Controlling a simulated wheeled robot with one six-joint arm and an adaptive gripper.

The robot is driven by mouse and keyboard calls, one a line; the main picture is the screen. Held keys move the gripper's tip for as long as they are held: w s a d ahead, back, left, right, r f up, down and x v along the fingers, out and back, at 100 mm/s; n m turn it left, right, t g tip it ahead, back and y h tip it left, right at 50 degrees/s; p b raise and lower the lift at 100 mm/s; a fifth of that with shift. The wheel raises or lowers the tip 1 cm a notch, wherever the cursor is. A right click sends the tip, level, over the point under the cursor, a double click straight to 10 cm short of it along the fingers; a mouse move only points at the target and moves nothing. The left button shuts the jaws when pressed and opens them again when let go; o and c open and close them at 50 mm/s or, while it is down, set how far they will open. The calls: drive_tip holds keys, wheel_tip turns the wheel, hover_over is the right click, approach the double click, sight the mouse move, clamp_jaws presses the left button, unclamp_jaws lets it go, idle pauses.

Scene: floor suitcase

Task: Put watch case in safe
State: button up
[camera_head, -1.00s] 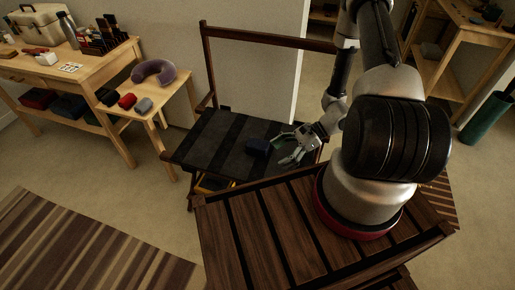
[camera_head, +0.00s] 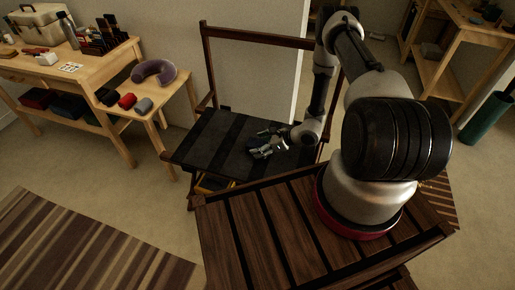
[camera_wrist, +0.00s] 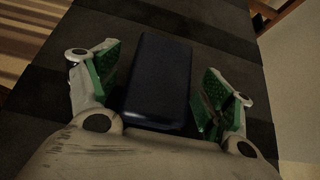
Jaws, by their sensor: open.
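A dark blue box (camera_wrist: 158,80), likely the watch case, lies on the black strapped seat of the rack (camera_head: 205,138). In the wrist view it sits between the two green-padded fingers of my gripper (camera_wrist: 158,88), with a small gap on each side. My gripper (camera_head: 264,148) is open and low over the seat in the head view, and hides most of the box there. I cannot make out a safe in these frames.
A wooden desk (camera_head: 95,55) with a beige case (camera_head: 38,25), a bottle and several small items stands at the left. A lower side table holds a neck pillow (camera_head: 154,72) and small pouches. The rack's back bar and the wall are behind the seat.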

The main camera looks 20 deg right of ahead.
drive_tip(key=shift+w+a+f, duration=0.3)
drive_tip(key=shift+a+f, duration=0.1)
drive_tip(key=shift+a, duration=0.05)
drive_tip(key=c, duration=1.3)
